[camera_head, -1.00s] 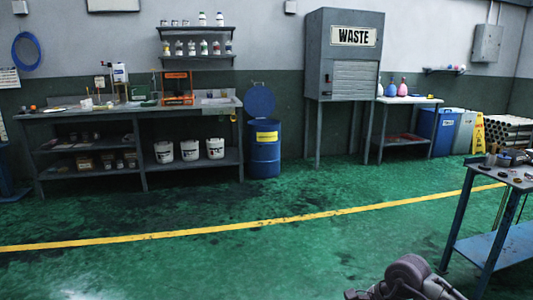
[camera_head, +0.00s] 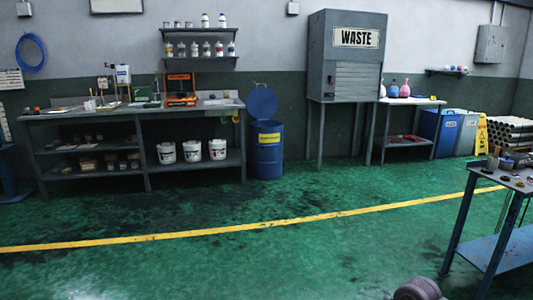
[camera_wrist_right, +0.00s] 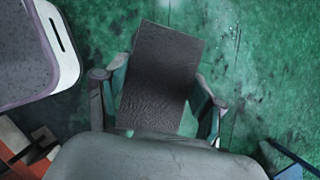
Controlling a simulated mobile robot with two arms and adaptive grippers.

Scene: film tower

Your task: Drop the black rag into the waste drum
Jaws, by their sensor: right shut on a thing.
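The black rag (camera_wrist_right: 160,75) is a dark, textured, flat rectangle in the right wrist view. My right gripper (camera_wrist_right: 157,100) is shut on it, and the rag sticks out past the fingers above the green floor. The waste drum (camera_head: 267,158) is blue with a yellow label and stands against the back wall in the head view, far from my right arm. Its round blue lid (camera_head: 262,103) is tilted up, and the inside is hidden from here. My left gripper is in neither view.
A long workbench (camera_head: 100,118) with shelves stands left of the drum. A grey cabinet marked WASTE (camera_head: 345,80) stands on legs to its right. A blue cart (camera_head: 505,250) is at the near right. The green floor (camera_head: 270,200) toward the drum is clear.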

